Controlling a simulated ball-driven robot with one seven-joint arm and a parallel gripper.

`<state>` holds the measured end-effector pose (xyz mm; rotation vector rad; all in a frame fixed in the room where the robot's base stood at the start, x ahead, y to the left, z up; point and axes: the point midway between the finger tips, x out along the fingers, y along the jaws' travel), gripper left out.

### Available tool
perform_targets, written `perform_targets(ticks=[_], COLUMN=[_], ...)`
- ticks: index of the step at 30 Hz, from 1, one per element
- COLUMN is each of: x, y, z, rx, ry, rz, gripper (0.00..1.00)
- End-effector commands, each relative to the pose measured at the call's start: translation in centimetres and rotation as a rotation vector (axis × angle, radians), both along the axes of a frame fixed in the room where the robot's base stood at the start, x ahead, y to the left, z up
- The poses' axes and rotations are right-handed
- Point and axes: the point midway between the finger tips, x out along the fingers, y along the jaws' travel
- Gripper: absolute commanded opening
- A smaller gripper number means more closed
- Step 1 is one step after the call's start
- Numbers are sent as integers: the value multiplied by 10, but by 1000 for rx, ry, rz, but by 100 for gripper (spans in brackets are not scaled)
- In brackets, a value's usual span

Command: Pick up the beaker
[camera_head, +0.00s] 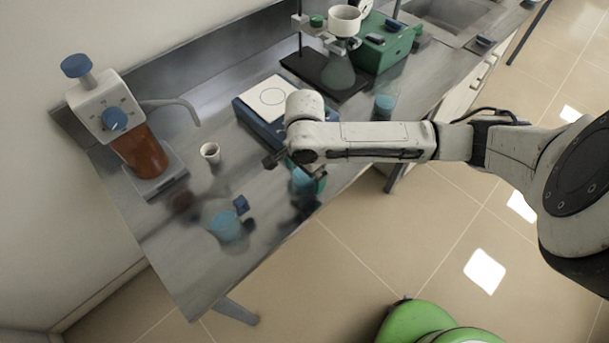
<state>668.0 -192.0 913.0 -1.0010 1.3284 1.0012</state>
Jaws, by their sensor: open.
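Which vessel is the beaker is not certain. A small blue vessel (302,181) stands near the bench's front edge, just below my wrist. My gripper (290,166) is open beside or above it, at the end of the arm reaching in from the right. The fingers are mostly hidden by the wrist, and I cannot tell whether they touch the vessel. Another pale blue vessel (227,226) is on the near left part of the bench. A third blue vessel (384,106) is right of the arm's wrist. A small white cup (210,152) stands further left.
The metal bench (185,255) holds a dispenser bottle (137,150) at left, a blue device with a white plate (271,97), a stand with a flask (337,72) and a green device (386,42). A sink (455,12) is behind. A green stool (425,322) is on the floor.

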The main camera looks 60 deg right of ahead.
Motion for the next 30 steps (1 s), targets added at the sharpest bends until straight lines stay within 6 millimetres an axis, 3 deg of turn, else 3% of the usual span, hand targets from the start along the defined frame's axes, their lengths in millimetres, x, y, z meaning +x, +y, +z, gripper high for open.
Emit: perform_targets(ticks=[5,26,30], x=[0,0,0], y=[0,0,0], z=[0,0,0], rx=[0,0,0], ry=[0,0,-1], rz=[0,0,0], gripper=[100,34,34])
